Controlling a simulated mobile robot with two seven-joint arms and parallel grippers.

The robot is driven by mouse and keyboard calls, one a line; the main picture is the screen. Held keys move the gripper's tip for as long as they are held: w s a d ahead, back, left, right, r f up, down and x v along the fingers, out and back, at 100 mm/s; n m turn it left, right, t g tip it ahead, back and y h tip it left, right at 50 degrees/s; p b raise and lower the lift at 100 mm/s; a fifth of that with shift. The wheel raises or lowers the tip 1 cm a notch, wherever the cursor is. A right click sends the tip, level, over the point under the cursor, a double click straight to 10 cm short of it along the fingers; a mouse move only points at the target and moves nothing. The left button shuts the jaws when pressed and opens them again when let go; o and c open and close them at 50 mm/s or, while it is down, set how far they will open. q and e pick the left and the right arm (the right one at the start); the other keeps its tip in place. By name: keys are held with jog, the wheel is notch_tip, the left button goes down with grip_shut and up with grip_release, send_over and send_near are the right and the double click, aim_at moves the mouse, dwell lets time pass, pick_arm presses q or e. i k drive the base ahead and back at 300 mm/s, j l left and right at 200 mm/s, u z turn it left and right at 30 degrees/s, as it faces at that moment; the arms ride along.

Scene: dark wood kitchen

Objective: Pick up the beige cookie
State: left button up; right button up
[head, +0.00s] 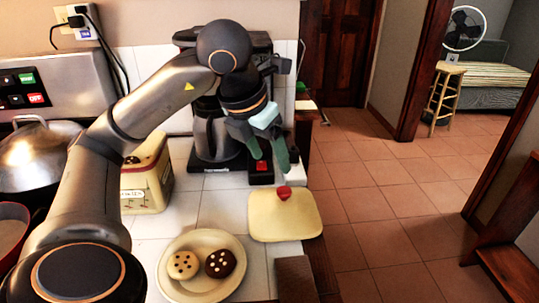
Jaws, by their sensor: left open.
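The beige cookie (183,265) with dark dots lies in a pale yellow bowl (215,290) near the counter's front edge. A dark brown cookie (220,263) with light dots lies beside it on the right. My left gripper (270,165) is open and empty, pointing down in front of the coffee maker, above and behind the bowl and to its right. It is well apart from the beige cookie. My right gripper is not in view.
A pale yellow lid with a red knob (262,218) lies right of the bowl. A coffee maker (212,135) stands behind. A yellow tin (143,190) and a lidded pot (38,150) are on the left. The counter ends at the right, above a tiled floor.

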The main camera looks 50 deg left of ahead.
aim_at(181, 266)
jog(key=k, duration=1)
